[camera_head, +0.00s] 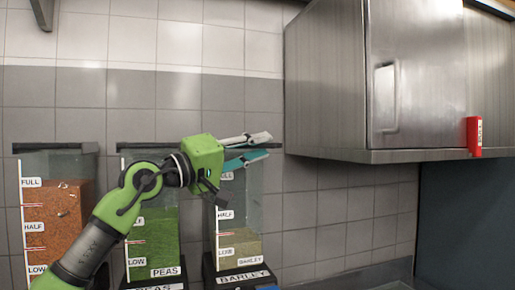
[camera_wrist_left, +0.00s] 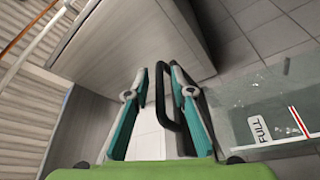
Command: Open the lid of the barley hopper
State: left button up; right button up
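The barley hopper (camera_head: 246,215) is a clear bin with pale grain low inside and a BARLEY label at its base. My left gripper (camera_head: 268,145) is at its top, fingers apart, and hides much of the lid area. In the left wrist view, a black bar-shaped handle (camera_wrist_left: 160,110) shows between the two open fingers of my left gripper (camera_wrist_left: 160,68). I cannot tell whether they touch it. The clear hopper wall (camera_wrist_left: 285,95) with a FULL label lies to the right there. My right gripper is not in view.
The peas hopper (camera_head: 166,225) and an orange-filled hopper (camera_head: 70,205) stand to the left. A steel wall cabinet (camera_head: 330,85) hangs at upper right, close to my left gripper. A red object (camera_head: 474,137) is on its lower edge. Tiled wall lies behind.

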pick_arm(q)
jog(key=shift+a, duration=0.15)
jog(key=shift+s+a, duration=0.2)
jog(key=v, duration=1.1)
jog(key=shift+f, duration=0.15)
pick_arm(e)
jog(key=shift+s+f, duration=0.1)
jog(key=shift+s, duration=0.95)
pick_arm(q)
jog(key=shift+s, duration=0.1)
